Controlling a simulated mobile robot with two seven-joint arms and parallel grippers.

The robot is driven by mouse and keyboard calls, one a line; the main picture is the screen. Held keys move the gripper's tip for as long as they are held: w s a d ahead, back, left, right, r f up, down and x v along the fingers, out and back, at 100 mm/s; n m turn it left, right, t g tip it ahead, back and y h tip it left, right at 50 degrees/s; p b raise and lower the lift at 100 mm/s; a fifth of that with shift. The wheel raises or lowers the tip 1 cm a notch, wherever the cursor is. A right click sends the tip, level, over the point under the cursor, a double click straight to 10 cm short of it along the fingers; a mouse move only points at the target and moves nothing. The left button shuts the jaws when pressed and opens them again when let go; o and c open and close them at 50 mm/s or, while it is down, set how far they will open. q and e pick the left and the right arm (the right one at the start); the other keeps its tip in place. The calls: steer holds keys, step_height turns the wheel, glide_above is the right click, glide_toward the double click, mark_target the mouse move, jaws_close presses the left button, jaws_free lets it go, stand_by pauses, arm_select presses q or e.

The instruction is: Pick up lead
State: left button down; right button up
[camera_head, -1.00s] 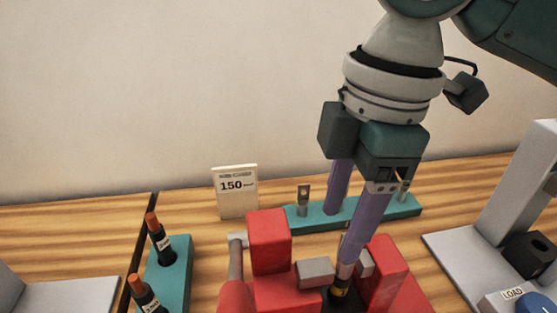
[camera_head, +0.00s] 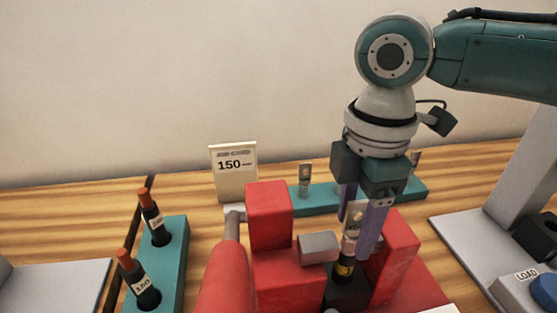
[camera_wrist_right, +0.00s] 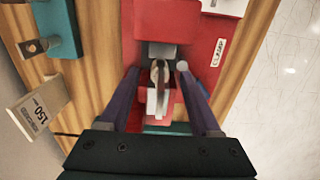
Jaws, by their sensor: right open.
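A black lead (camera_head: 343,268) with a yellow band stands upright in the red clamp, with a flat metal lug (camera_head: 353,218) on its top. My right gripper (camera_head: 356,236) is open, pointing down, with its two purple fingers on either side of the lug. In the right wrist view the lug (camera_wrist_right: 157,90) shows between the open fingers (camera_wrist_right: 157,70), with gaps to both. Two more black leads with orange tips, an upper one (camera_head: 154,222) and a lower one (camera_head: 143,284), stand in a teal rack at the left. My left gripper is not in view.
The red clamp (camera_head: 268,215) has tall blocks close around the lead and a red bar at its left. Behind it lies a teal holder (camera_head: 322,196) with upright lugs (camera_head: 305,180). A "150" card (camera_head: 233,172) stands back left. A grey press labelled LOAD (camera_head: 526,274) is at the right.

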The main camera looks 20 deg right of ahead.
steer(key=shift+f, duration=0.45)
steer(key=shift+c, duration=0.2)
jaws_close()
steer(key=shift+r, duration=0.1)
stand_by(0.8)
